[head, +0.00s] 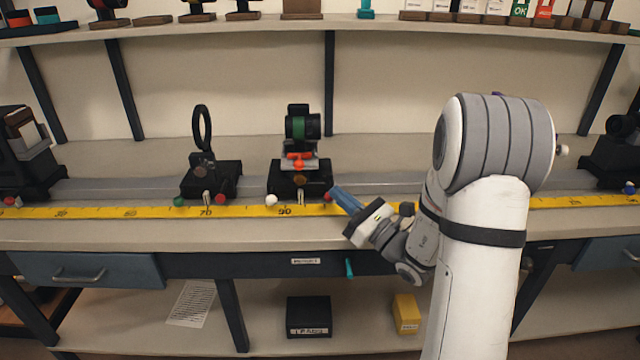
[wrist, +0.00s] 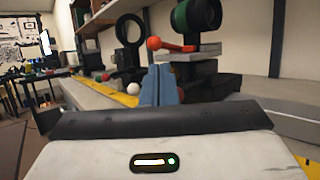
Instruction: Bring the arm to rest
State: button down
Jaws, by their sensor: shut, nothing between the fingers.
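My gripper (head: 347,201) is shut and empty, with its blue fingers in front of the yellow scale at the right of the middle carrier. In the wrist view its blue fingertips (wrist: 160,82) are together. A lens mount with a green-banded black barrel (head: 301,127) stands upright on the rail carrier (head: 299,182), just beyond and left of my gripper. An orange-red lever (head: 299,156) sits under the barrel; it also shows in the wrist view (wrist: 169,45), behind the fingertips. I cannot tell whether the fingers touch anything.
An empty-looking ring holder (head: 202,130) stands left on the rail (head: 112,187). A yellow scale (head: 105,212) runs along the bench front. A shelf (head: 235,31) with several items is above. Below are a black box (head: 309,314) and a yellow box (head: 406,312).

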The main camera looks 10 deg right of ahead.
jog(key=v, duration=0.5)
jog(key=s+a+r+n+g+h+p, duration=0.1)
jog(key=s+a+r+n+g+p, duration=0.35)
jog(key=s+a+n+g, duration=0.3)
jog(key=s+a+r+n+g+p, duration=0.3)
jog(key=s+a+n+g+p, duration=0.25)
jog(key=s+n+g, duration=0.3)
jog(key=s+d+r+n+g+h+p, duration=0.2)
jog(key=s+d+n+h+p, duration=0.2)
jog(key=s+n+h, duration=0.25)
jog(key=w+d+r+n+t+h+p, duration=0.1)
jog(key=d+r+n+t+h+p, duration=0.2)
jog(key=d+r+n+t+h, duration=0.1)
jog(key=d+r+n+h, duration=0.1)
jog(key=d+r+h, duration=0.1)
jog(key=d+h, duration=0.1)
jog(key=shift+w+r+p, duration=0.2)
jog(key=shift+r+p, duration=0.1)
jog(key=shift+p, duration=0.1)
jog(key=shift+n, duration=0.25)
